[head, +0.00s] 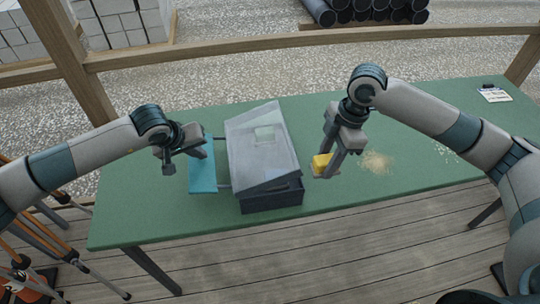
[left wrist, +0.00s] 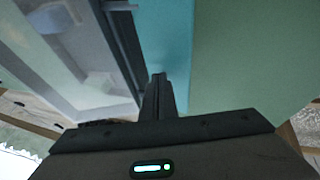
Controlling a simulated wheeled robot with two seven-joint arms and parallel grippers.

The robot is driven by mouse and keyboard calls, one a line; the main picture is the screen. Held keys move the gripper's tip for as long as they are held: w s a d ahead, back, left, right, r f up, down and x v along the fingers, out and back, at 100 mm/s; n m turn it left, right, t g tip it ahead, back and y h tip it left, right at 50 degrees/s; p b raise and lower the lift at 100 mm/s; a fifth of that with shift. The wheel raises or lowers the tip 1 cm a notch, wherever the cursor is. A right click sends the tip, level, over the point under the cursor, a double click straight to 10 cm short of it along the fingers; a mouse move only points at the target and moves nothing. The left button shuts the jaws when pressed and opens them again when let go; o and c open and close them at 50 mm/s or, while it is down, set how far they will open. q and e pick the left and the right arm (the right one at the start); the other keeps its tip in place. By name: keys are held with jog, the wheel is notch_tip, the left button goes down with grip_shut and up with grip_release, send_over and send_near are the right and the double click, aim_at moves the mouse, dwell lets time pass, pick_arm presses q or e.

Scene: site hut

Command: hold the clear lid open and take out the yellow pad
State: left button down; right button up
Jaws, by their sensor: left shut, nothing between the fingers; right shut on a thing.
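A dark box (head: 271,200) with a clear, grey-framed lid (head: 262,155) stands mid-table. The lid slopes over the box; I cannot tell whether it is fully down. A pale patch shows through it. The lid also fills the upper left of the left wrist view (left wrist: 75,50). My left gripper (head: 198,151) is shut and empty, just left of the lid, above a blue panel (head: 203,178). Its shut fingers show in the left wrist view (left wrist: 156,98). My right gripper (head: 329,172) is shut on the yellow pad (head: 321,162), right of the box and outside it.
The green table (head: 420,150) has free room right of the box, apart from a sandy patch (head: 376,162). A paper with a dark item (head: 494,94) lies at the far right corner. A wooden rail (head: 200,55) runs behind the table. Tripods (head: 45,240) stand at the left.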

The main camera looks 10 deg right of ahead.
pick_arm(q)
notch_tip(320, 180, up, 7)
jog(key=shift+f+p, duration=0.2)
jog(key=shift+p, duration=0.25)
pick_arm(e)
jog(key=shift+r, duration=0.5)
dwell(0.5)
